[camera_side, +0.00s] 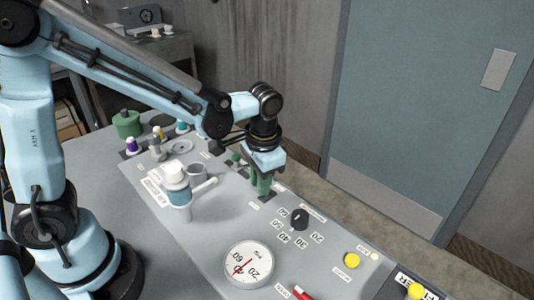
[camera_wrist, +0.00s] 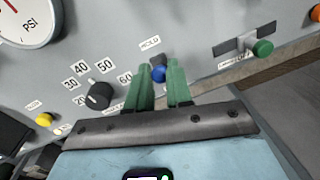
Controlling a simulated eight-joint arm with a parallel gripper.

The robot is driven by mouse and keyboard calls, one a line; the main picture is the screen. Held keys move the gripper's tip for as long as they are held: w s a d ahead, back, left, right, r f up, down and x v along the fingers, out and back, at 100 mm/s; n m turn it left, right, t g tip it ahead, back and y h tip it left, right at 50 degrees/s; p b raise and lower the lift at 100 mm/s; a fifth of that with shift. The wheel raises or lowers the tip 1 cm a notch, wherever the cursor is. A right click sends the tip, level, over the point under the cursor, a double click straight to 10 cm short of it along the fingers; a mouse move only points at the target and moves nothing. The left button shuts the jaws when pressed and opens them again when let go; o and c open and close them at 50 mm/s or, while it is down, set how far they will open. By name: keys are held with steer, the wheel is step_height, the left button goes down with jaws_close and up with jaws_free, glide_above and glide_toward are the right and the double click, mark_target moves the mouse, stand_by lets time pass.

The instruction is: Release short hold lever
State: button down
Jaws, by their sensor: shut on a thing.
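The short hold lever shows in the wrist view as a blue knob (camera_wrist: 159,75) beside the label HOLD. My gripper (camera_wrist: 160,68) has its two green fingers on either side of this knob and is shut on it. In the side view my gripper (camera_side: 263,186) points down at the sloped grey panel (camera_side: 215,225), and its fingers hide the hold lever. The lever's shaft and slot are mostly hidden in the wrist view as well.
A green-knobbed lever (camera_wrist: 262,47) stands in a dark slot close by. A black dial (camera_wrist: 98,95), a yellow button (camera_wrist: 44,119) and a PSI gauge (camera_wrist: 27,20) lie to the left. A blue-grey door (camera_side: 420,110) is behind.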

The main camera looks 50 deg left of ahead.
steer(key=shift+w+r+g, duration=0.1)
steer(key=shift+w+g, duration=0.55)
steer(key=shift+g, duration=0.35)
steer(key=shift+w+r+g, duration=0.1)
steer(key=shift+w+g, duration=0.5)
steer(key=shift+g, duration=0.4)
steer(key=c, duration=1)
jaws_free()
steer(key=v, duration=1.2)
